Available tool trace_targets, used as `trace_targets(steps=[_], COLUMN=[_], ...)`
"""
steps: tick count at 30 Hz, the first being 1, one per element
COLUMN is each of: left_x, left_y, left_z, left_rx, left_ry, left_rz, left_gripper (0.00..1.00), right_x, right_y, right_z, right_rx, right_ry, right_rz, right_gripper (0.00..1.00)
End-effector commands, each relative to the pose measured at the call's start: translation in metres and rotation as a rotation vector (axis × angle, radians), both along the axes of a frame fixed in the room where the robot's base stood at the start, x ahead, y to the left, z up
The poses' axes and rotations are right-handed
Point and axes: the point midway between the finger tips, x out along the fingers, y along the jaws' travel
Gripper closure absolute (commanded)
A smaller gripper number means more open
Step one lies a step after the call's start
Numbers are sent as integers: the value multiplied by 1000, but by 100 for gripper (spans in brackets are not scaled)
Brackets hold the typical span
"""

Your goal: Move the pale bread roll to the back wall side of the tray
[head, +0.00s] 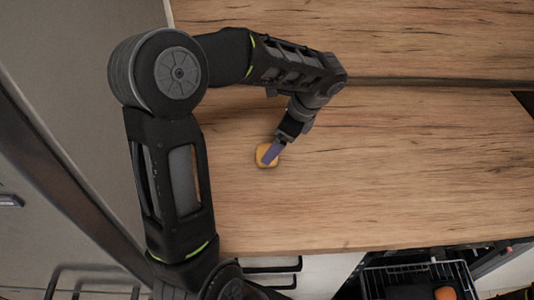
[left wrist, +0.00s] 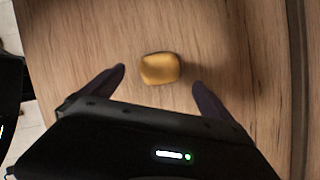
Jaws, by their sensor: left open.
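A small golden-yellow roll (head: 261,158), rounded and squarish, lies on the wooden counter (head: 400,160). In the left wrist view the roll (left wrist: 160,68) sits between and just beyond the two dark purple fingertips, with a gap on each side. My left gripper (head: 271,154) is open and empty, reaching down over the roll and partly covering it in the head view. I see no tray in either view, and my right gripper does not show.
The back edge (head: 430,83) of the counter meets the wood splashback (head: 400,35). A wire rack (head: 418,268) with an orange item (head: 445,293) is below the front edge at lower right. The counter right of the roll is clear.

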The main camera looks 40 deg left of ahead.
Motion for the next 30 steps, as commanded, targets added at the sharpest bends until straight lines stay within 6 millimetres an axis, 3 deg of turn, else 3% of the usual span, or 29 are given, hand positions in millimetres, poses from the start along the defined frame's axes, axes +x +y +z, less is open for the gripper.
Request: trace_targets(steps=[13,24,30], left_x=[-2,-7,-7], left_y=[4,19,20], left_z=[-9,-52,-55], left_rx=[0,-1,-1], left_ry=[1,1,-1], left_rz=[0,0,1], left_gripper=[2,2,2], right_x=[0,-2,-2], right_y=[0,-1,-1], right_z=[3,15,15], right_rx=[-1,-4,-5], right_ry=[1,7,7], right_rz=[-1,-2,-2], right_gripper=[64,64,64])
